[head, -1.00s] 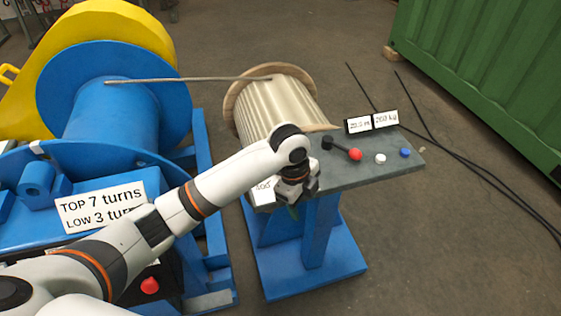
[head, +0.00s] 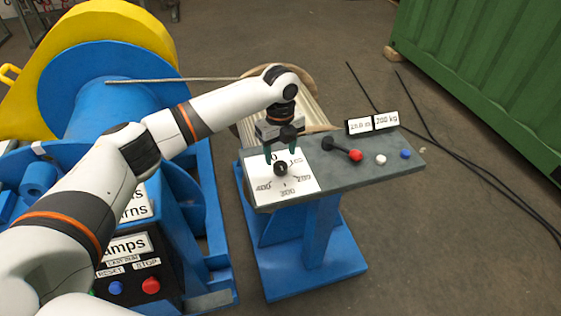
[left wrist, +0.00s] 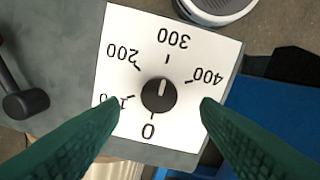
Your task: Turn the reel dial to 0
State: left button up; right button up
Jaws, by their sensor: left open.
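The reel dial is a round black knob (head: 281,168) on a white scale plate (head: 309,184) at the left end of the grey panel. In the left wrist view the knob (left wrist: 159,95) has a white line pointing toward 300; the 0 mark is on the opposite side, toward the bottom. My left gripper (head: 281,152) is open above the dial. In the left wrist view its two green fingers stand on either side of the 0 side of the plate, apart from the knob, partly covering the 100 label. My right gripper is not in view.
A black lever with a red knob (head: 355,156), a white button (head: 381,159) and a blue button (head: 405,154) are to the right on the panel. A blue winch reel (head: 100,100) is at the left.

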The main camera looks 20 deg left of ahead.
aim_at(281, 165)
pick_arm(q)
notch_tip(281, 165, down, 5)
jog(key=shift+r, duration=0.1)
dwell(0.3)
